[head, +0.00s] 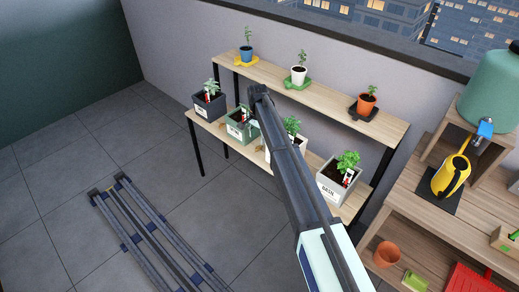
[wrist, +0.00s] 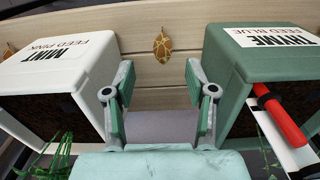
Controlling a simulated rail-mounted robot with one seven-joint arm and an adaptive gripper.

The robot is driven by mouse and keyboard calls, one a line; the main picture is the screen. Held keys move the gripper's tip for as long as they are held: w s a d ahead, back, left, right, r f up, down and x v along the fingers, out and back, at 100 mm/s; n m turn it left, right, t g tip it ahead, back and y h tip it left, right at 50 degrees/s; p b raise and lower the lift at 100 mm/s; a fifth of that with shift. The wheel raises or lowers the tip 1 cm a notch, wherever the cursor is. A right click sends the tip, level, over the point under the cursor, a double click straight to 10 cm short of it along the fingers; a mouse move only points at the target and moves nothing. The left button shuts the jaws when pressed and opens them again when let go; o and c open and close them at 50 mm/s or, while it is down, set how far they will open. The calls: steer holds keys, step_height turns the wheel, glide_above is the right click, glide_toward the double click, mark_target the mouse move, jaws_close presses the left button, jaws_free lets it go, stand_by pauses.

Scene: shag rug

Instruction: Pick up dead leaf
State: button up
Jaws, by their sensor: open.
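The dead leaf (wrist: 162,45) is brown and yellow, pointed, and lies on the light wooden shelf board (wrist: 150,97) in the wrist view. It lies in the gap between a white pot labelled MINT (wrist: 95,85) on the left and a green pot labelled THYME (wrist: 235,85) on the right. My gripper (wrist: 160,88) is open and empty, with its two green-padded fingers apart between the pots. The leaf shows beyond the fingertips, roughly centred between them, and nothing touches it. In the head view my arm hides part of this spot.
In the head view, a grey BASIL pot (head: 327,190) and a dark pot (head: 204,108) share the lower shelf. The upper shelf (head: 330,100) holds small potted seedlings. A workbench with a yellow watering can (head: 450,175) stands at right. The pots leave little side room around my fingers.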

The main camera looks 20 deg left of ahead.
mark_target(257, 150)
steer(key=shift+a+f+p, duration=0.2)
steer(key=shift+f+p, duration=0.1)
steer(key=shift+f, duration=3.35)
steer(key=c, duration=0.8)
